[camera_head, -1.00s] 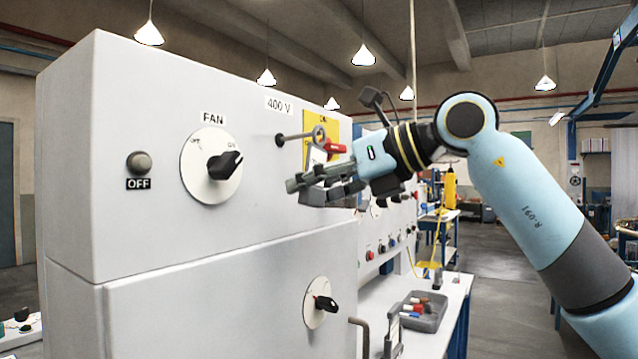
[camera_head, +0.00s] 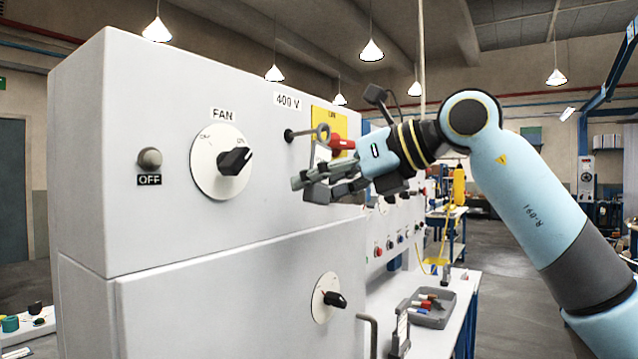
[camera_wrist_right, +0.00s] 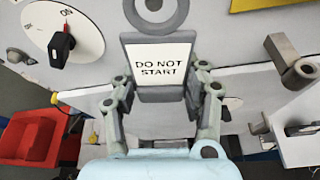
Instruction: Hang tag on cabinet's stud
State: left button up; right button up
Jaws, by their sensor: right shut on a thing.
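The tag (camera_wrist_right: 160,58) is a dark-framed white plate reading "DO NOT START", with a grey ring (camera_wrist_right: 153,6) at its top. My right gripper (camera_wrist_right: 160,92) is shut on its lower part. In the head view this gripper (camera_head: 305,184) is close to the cabinet (camera_head: 190,255), with the tag (camera_head: 320,153) upright above the fingers. The stud (camera_head: 296,133) sticks out of the cabinet face below the "400 V" label, its free end toward the tag's ring (camera_head: 322,131). Through the ring a grey disc shows; I cannot tell whether the stud passes through. My left gripper is out of view.
A red handle (camera_head: 340,142) on a yellow plate (camera_head: 332,118) is just behind the tag. The FAN dial (camera_head: 222,162) and OFF button (camera_head: 150,158) are to the left. A grey tray (camera_head: 430,308) with small parts stands on the bench at lower right.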

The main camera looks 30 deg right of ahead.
aim_at(325, 188)
jog(key=shift+f, duration=0.15)
jog(key=o, duration=1.4)
jog(key=shift+c, duration=0.2)
jog(key=b+v, duration=0.2)
jog(key=v, duration=0.2)
jog(key=shift+s+d+f+b, duration=0.25)
jog(key=shift+s+d+b, duration=0.05)
jog(key=shift+b, duration=0.1)
jog(key=b+v, duration=0.4)
jog(key=shift+s+r+b, duration=0.1)
jog(key=shift+s+b, duration=0.1)
jog(key=shift+b, duration=0.1)
